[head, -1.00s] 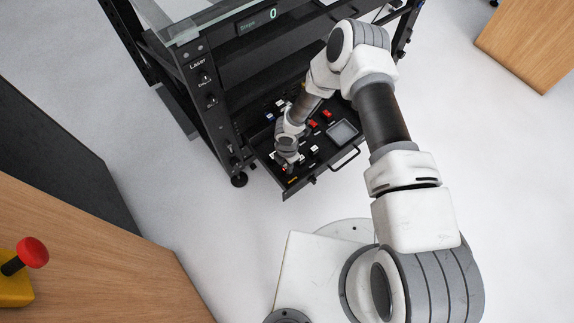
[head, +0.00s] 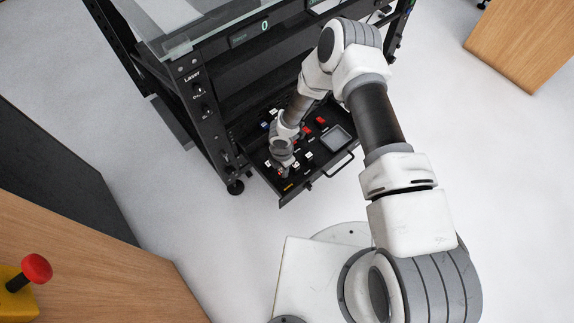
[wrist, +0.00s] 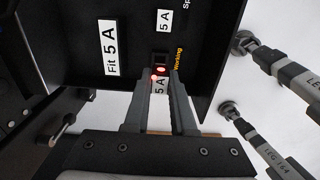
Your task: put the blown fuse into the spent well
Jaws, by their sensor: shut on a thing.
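My gripper (wrist: 160,75) points down at the front end of the pulled-out drawer (head: 283,196). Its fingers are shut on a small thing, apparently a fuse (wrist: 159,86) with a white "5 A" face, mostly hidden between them. Two red lights glow at the fingertips. A small dark square socket (wrist: 160,57) lies just beyond the tips, beside a yellow "Working" label (wrist: 178,59). I cannot tell whether the fuse is seated or lifted. In the head view my gripper (head: 281,172) is small and partly hidden by the wrist. A label starting "Sp" (wrist: 186,4) is cut off; the spent well cannot be made out surely.
The drawer holds several red and white small parts and a grey-lined square recess (head: 337,138); its handle (head: 338,164) sticks out in front. The black rack (head: 205,100) with a glass top stands around it. Wooden cabinets (head: 90,225) are at left and upper right. Open floor lies right.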

